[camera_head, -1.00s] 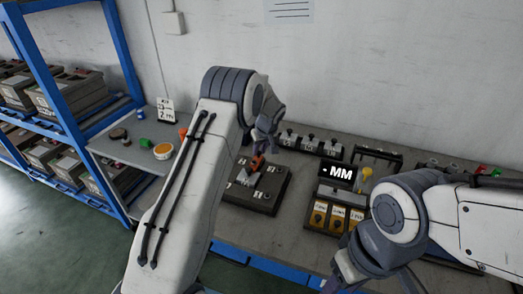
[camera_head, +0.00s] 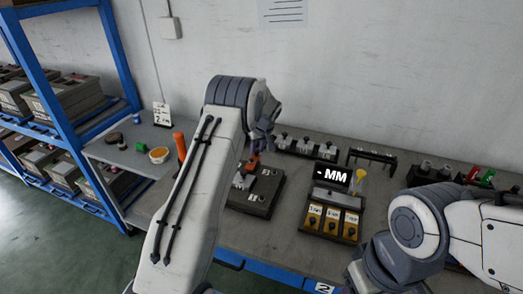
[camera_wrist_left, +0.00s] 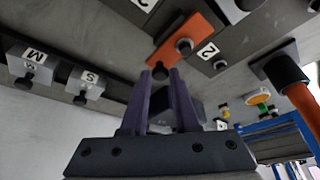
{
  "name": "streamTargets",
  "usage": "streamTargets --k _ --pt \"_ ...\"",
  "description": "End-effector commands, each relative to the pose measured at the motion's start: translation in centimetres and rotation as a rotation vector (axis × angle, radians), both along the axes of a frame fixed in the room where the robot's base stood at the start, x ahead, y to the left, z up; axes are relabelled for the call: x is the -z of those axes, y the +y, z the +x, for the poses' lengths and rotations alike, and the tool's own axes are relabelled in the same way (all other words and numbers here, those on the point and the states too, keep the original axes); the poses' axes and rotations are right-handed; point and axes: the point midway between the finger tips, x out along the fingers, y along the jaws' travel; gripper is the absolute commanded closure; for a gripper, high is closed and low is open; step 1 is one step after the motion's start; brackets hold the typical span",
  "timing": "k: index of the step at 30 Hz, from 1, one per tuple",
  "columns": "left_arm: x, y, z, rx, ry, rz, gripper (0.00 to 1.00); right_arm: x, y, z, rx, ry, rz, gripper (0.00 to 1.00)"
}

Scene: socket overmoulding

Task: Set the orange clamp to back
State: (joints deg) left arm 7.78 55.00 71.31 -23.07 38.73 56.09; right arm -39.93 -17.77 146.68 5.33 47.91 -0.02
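The orange clamp (camera_head: 253,160) is on a dark fixture block (camera_head: 264,198) on the bench, partly hidden by my left arm. In the left wrist view the clamp shows as an orange bar (camera_wrist_left: 188,38) with a dark round knob on it, near a label "2". My left gripper (camera_head: 262,146) is just above the clamp. In the left wrist view its two fingers (camera_wrist_left: 160,74) stand apart, with a small dark ball-ended piece between or just beyond their tips. I see no clear contact. My right arm is at the lower right; its fingertips are out of view.
A display reading "MM" (camera_head: 333,175) stands behind a yellow-labelled switch box (camera_head: 330,222). Labelled holders (camera_head: 297,145) line the back. An orange upright handle (camera_head: 180,146) and an orange-topped round tub (camera_head: 159,155) are on the left. Blue shelving (camera_head: 118,60) stands far left.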

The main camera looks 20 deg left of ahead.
Motion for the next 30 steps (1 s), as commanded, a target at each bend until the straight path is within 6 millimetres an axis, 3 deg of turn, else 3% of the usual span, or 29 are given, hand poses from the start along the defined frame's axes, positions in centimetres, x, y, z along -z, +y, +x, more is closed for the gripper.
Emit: streamTargets --k 1,2,14,30 --pt "-0.2 -0.1 0.4 0.004 -0.013 0.0 0.54 0.0 0.0 0.0 0.0 0.0 0.0 0.5" --pt "-0.2 -0.1 0.4 0.004 -0.013 0.0 0.44 0.0 0.0 0.0 0.0 0.0 0.0 0.5" --pt "-0.6 -0.1 0.1 0.001 -0.009 0.001 0.44 0.2 0.0 0.0 0.0 0.0 0.0 0.5" --pt "-8.9 -2.8 -2.2 0.003 -0.011 0.001 0.44 2.1 0.0 0.0 0.0 0.0 0.0 0.5"
